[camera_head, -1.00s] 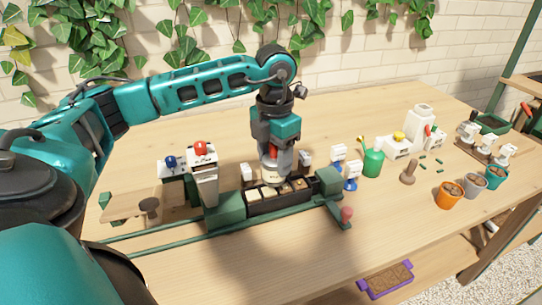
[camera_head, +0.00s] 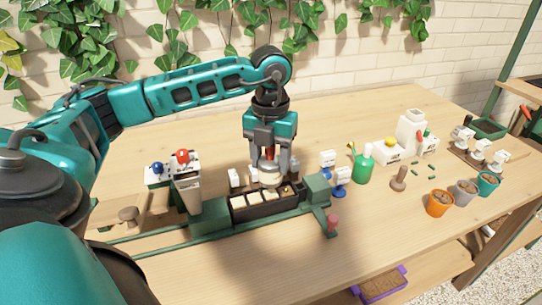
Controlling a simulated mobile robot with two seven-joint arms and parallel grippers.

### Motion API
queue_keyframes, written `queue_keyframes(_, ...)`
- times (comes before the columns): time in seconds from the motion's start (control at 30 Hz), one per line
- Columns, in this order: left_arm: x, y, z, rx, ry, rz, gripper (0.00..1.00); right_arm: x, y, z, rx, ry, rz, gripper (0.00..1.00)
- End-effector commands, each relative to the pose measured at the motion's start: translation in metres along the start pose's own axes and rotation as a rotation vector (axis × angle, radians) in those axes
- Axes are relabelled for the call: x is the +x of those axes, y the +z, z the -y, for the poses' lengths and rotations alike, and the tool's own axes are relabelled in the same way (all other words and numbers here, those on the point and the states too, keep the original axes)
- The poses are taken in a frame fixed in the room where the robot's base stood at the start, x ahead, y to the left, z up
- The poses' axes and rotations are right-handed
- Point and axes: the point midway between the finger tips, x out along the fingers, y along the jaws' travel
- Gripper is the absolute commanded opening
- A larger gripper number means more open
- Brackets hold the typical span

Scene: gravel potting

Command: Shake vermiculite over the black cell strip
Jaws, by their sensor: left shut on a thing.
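The black cell strip (camera_head: 240,216) sits in a green rail fixture (camera_head: 210,220) on the wooden table. Several of its cells show pale, cream-coloured tops; a cell toward the right end looks darker. My left gripper (camera_head: 269,168) points down over the right part of the strip. It is shut on a pale, round-bottomed shaker (camera_head: 270,180), whose lower end is just above the cells. Whether grains are falling is too small to tell. My right gripper is not in view.
White dispensers with blue and red knobs (camera_head: 183,157) stand left of the strip. The front right table is clear.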

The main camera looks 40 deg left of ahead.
Motion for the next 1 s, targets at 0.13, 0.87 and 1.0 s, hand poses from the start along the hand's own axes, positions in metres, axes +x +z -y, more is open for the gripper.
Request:
queue_keyframes(0.13, 0.009, 0.0, 0.0, 0.0, 0.0, 0.001, 0.32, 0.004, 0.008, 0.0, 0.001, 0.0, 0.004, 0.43)
queue_keyframes(0.87, 0.009, -0.004, -0.007, 0.0, 0.002, 0.001, 0.32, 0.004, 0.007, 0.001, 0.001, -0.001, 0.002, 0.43)
queue_keyframes(1.0, 0.008, -0.006, -0.008, 0.002, -0.001, 0.001, 0.32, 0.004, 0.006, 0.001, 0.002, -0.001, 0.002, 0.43)
